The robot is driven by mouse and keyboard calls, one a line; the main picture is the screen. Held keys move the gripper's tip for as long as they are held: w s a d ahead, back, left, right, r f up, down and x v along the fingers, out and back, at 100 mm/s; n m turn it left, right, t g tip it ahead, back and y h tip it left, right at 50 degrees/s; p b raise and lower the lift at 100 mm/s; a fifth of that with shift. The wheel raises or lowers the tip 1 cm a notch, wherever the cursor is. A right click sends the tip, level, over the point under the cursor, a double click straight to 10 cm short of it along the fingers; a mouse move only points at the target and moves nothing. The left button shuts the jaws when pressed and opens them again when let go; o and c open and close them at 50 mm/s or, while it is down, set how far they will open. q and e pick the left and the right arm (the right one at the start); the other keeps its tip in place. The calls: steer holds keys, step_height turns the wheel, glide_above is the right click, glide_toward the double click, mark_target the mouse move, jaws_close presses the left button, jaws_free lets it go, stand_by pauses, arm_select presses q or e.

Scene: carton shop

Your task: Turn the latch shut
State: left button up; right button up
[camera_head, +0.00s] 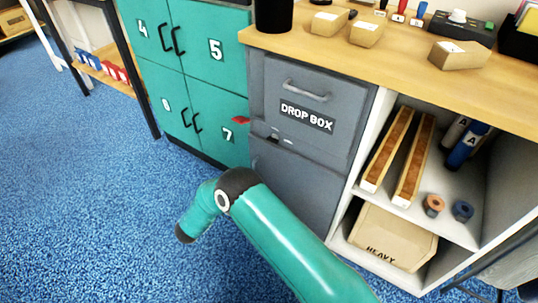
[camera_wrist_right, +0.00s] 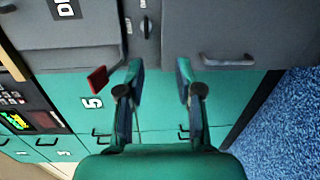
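The grey drop box (camera_head: 310,88) stands under the counter, its upper door labelled DROP BOX. A red tab (camera_head: 241,120) sticks out at the box's left side. My right gripper (camera_wrist_right: 161,85) is open and empty, with the fitting ahead of it and the red tab (camera_wrist_right: 97,78) beside one finger. The head view shows only my right arm; my left gripper is not in view.
Teal lockers (camera_head: 190,85) stand left of the drop box. An open white shelf (camera_head: 440,215) on the right holds long boxes, bottles, rolls and a HEAVY carton. Small cartons lie on the wooden counter (camera_head: 385,70). The blue floor in front is clear.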

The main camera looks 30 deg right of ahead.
steer(key=b, duration=0.2)
glide_toward(273, 139)
steer(key=shift+t+h, duration=0.3)
steer(key=x, duration=0.2)
steer(key=f+x, duration=0.1)
steer(key=x, duration=0.4)
steer(key=shift+w+d+f, duration=0.15)
steer(key=shift+w+d, duration=0.1)
steer(key=shift+d, duration=0.1)
